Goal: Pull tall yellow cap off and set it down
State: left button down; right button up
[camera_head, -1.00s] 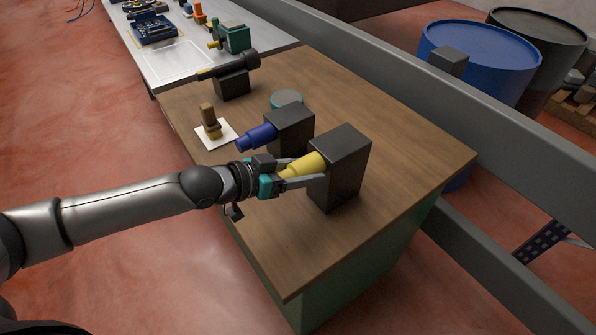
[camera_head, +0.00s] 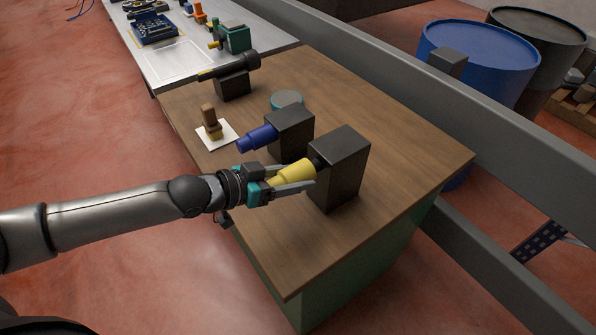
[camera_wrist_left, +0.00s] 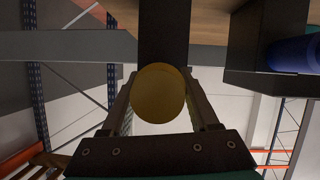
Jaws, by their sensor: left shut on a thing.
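The tall yellow cap (camera_head: 294,173) is held level between the fingers of my left gripper (camera_head: 290,178), in front of the taller black block (camera_head: 342,170). A dark stub shows between the cap's far end and the block. In the left wrist view the cap's round end (camera_wrist_left: 158,93) fills the space between the two fingers, with the black block (camera_wrist_left: 164,35) behind it. Whether the cap still touches the stub cannot be told. My right gripper is not in view.
A blue cap (camera_head: 257,138) sticks out of a shorter black block (camera_head: 291,130) just behind. A small brown stamp-like object (camera_head: 211,122) stands on a white square (camera_head: 228,136). A teal disc (camera_head: 287,98) lies farther back. The wooden table top (camera_head: 285,245) is bare toward the front.

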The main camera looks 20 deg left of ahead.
pick_arm(q)
jog(key=shift+s+a, duration=0.1)
jog(key=shift+s, duration=0.05)
jog(key=shift+s+a+p, duration=0.7)
jog(key=shift+s+a, duration=0.1)
jog(key=shift+s, duration=0.15)
jog(key=shift+s+a+p, duration=0.7)
jog(key=shift+s+a, duration=0.05)
jog(key=shift+s, duration=0.2)
jog(key=s+a+p, duration=0.2)
jog(key=s, duration=0.1)
jog(key=shift+s+a, duration=0.1)
jog(key=shift+a, duration=0.1)
dwell(0.4)
